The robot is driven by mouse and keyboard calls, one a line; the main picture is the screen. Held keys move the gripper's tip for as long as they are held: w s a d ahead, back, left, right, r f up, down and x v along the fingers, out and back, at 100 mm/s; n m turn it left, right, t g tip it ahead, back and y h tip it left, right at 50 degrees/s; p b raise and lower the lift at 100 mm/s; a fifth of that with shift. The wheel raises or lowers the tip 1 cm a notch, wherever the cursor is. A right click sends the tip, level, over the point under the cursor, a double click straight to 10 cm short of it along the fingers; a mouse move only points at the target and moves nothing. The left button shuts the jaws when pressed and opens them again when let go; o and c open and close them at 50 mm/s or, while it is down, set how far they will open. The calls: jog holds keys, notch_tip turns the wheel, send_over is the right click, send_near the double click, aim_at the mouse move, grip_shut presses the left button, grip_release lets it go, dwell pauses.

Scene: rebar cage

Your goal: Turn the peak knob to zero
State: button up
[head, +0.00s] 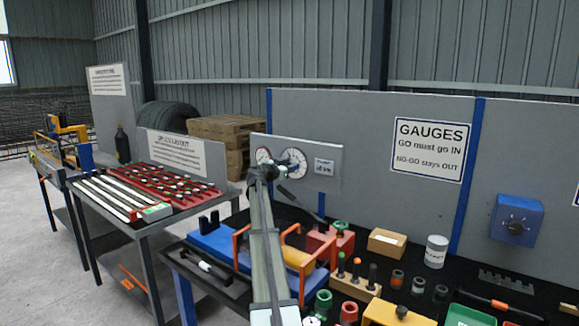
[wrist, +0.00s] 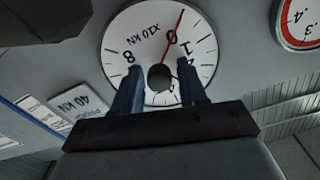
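A white round gauge dial (wrist: 150,30) marked x10 kN fills the upper middle of the wrist view, appearing upside down. Its dark centre knob (wrist: 161,76) sits between my fingers. A red pointer (wrist: 177,27) runs from the centre up past the 0 mark to the rim. My gripper (wrist: 160,84) is open, one finger on each side of the knob, with visible gaps; depth and contact cannot be told. In the head view, my gripper (head: 267,172) is in front of the gauge panel (head: 326,186), partly covering the dials. Any other pointer is hard to make out.
A second, red-rimmed dial (wrist: 300,20) is at the upper right of the wrist view; a 40 kN label (wrist: 80,102) is at left. Below my arm, the bench holds an orange-handled blue fixture (head: 210,238), plugs and rings. A blue dial box (head: 516,220) hangs at right.

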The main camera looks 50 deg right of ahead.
grip_shut()
jog(key=shift+n, duration=0.4)
jog(key=n, duration=0.2)
jog(key=shift+n, duration=0.4)
jog(key=n, duration=0.4)
jog(key=shift+w+n, duration=0.15)
jog(key=shift+n, duration=0.15)
jog(key=n, duration=1.2)
jog(key=shift+f, duration=0.15)
jog(key=shift+n, duration=0.4)
